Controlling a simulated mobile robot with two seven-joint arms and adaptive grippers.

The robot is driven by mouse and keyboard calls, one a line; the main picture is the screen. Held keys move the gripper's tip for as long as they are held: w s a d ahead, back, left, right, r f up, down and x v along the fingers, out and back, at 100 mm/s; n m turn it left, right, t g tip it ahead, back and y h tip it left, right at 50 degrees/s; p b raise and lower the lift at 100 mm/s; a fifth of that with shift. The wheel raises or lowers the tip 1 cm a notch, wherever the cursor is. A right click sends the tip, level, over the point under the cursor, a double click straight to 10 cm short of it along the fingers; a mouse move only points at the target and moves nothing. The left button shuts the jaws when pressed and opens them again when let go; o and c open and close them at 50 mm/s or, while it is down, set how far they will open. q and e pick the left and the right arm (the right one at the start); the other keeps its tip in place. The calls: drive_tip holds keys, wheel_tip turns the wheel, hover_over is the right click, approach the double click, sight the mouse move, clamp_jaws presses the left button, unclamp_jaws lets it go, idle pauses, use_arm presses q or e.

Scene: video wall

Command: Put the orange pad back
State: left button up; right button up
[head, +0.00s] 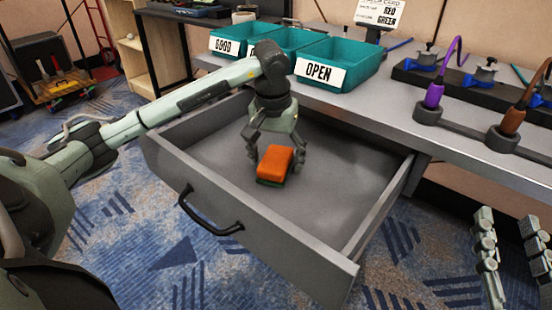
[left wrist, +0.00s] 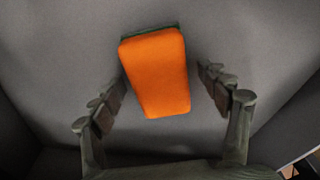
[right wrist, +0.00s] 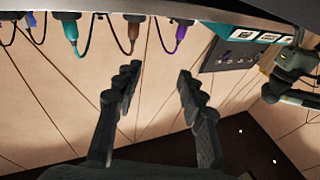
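The orange pad (head: 275,163), an orange block with a dark green underside, is in the open grey drawer (head: 205,160). My left gripper (head: 277,160) reaches down into the drawer with its fingers on either side of the pad. In the left wrist view the pad (left wrist: 157,72) lies between and beyond the open fingers (left wrist: 165,95), with a gap to each finger. Whether the pad rests on the drawer floor is hard to tell. My right gripper (head: 508,240) is at the lower right, outside the drawer; its fingers are apart and empty in the right wrist view (right wrist: 158,85).
Teal bins (head: 340,58) labelled GOOD and OPEN stand on the grey bench (head: 390,118) behind the drawer. Purple (head: 433,95) and brown (head: 520,118) corded tools stand at the bench's right. The drawer's black handle (head: 210,215) faces front. The rest of the drawer is empty.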

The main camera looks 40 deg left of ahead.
sight(274, 162)
use_arm(q)
drive_tip(key=shift+r, duration=0.1)
wheel_tip(274, 162, up, 12)
drive_tip(key=s+p, duration=0.1)
drive_tip(key=p, duration=0.1)
drive_tip(key=shift+s+d, duration=0.2)
drive_tip(key=shift+d, duration=0.05)
use_arm(e)
drive_tip(key=d+f+g+h, duration=0.3)
drive_tip(key=d+f+g, duration=0.1)
drive_tip(key=f, duration=0.5)
drive_tip(key=shift+w+f, duration=0.25)
drive_tip(key=shift+w, duration=0.1)
